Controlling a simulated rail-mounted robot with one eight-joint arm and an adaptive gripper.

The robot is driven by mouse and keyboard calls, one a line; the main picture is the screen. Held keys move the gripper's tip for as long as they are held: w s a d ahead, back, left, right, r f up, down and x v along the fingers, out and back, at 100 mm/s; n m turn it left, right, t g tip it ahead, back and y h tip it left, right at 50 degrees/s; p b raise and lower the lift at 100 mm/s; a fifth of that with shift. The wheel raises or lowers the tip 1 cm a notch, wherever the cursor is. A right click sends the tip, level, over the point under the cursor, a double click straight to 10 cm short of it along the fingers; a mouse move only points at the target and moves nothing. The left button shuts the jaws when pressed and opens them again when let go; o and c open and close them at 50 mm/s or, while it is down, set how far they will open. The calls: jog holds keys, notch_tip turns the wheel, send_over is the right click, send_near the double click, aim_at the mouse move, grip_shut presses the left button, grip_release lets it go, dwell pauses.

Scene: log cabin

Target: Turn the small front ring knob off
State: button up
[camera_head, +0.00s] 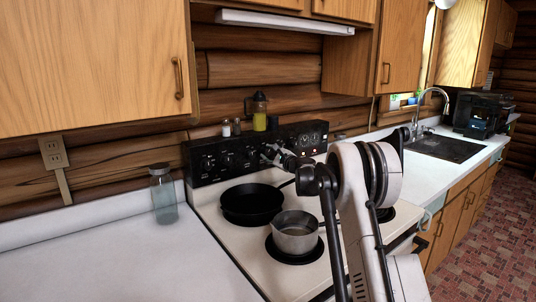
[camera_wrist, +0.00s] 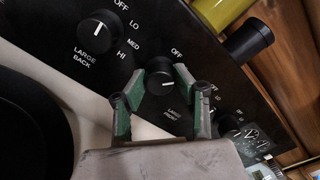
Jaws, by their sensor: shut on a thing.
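The stove's black control panel (camera_head: 205,178) has several round knobs along its face. In the wrist view, a black ring knob (camera_wrist: 162,84) with a white pointer mark sits between my gripper's fingers, under a printed OFF; the small label below it is hard to read. My gripper (camera_wrist: 168,75) is shut on this knob, with green-lined fingers on either side. In the head view, my gripper (camera_head: 272,154) reaches the panel and hides the knob. Another knob (camera_wrist: 98,35), labelled LARGE BACK, is to the left.
A black skillet (camera_head: 252,203) and a steel saucepan (camera_head: 295,236) stand on the burners below my arm. A yellow bottle (camera_head: 259,120) and shakers (camera_head: 231,128) stand behind the panel. A glass jar (camera_head: 164,198) is on the left counter.

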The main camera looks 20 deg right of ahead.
jog(key=shift+n, duration=0.3)
jog(key=n+b, duration=0.1)
jog(key=n, duration=0.2)
jog(key=shift+n+b, duration=0.8)
jog(key=shift+n, duration=1.3)
jog(key=o, duration=1.1)
jog(key=shift+s, duration=0.15)
jog(key=v, duration=1.1)
jog(key=shift+s+d, duration=0.2)
jog(key=shift+s, duration=0.15)
